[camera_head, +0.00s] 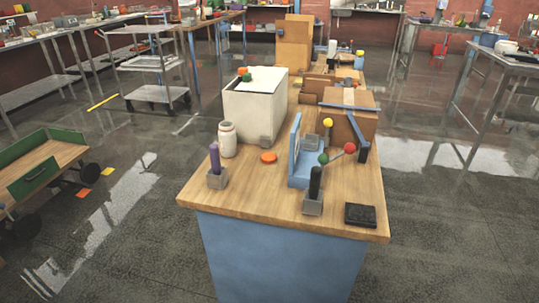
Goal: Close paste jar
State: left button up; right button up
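A whitish jar (228,141) stands upright on the wooden tabletop (250,197), left of a large cream box. Its top shows a pale rim with no coloured cap on it; the inside is too small to make out. Neither of my grippers shows in the head view.
The cream box (252,108) stands behind the jar. A purple-handled item in a grey block (216,178) stands in front. A blue stand (300,162), a black-handled item (314,187) and a black pad (360,215) are to the right.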

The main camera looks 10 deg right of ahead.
aim_at(227, 133)
jog(key=i, duration=0.95)
